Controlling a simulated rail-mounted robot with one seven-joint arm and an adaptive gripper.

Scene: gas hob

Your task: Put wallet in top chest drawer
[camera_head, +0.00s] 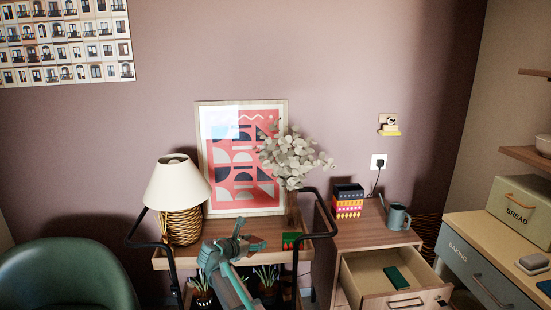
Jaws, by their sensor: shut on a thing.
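A flat dark-green rectangular thing (397,278), which looks like a wallet, lies in the open top drawer (362,275) of the wooden chest (372,236). The drawer is pulled out toward the front. My gripper (246,239) is over the cart, left of the chest and well apart from the drawer. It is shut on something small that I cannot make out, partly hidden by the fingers.
The cart (160,262) has black handles and carries a wicker lamp (178,190), a framed print (220,165), and a green-and-red box (291,241). On the chest are stacked colourful boxes (348,205) and a grey watering can (398,217). A green chair (65,280) stands left.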

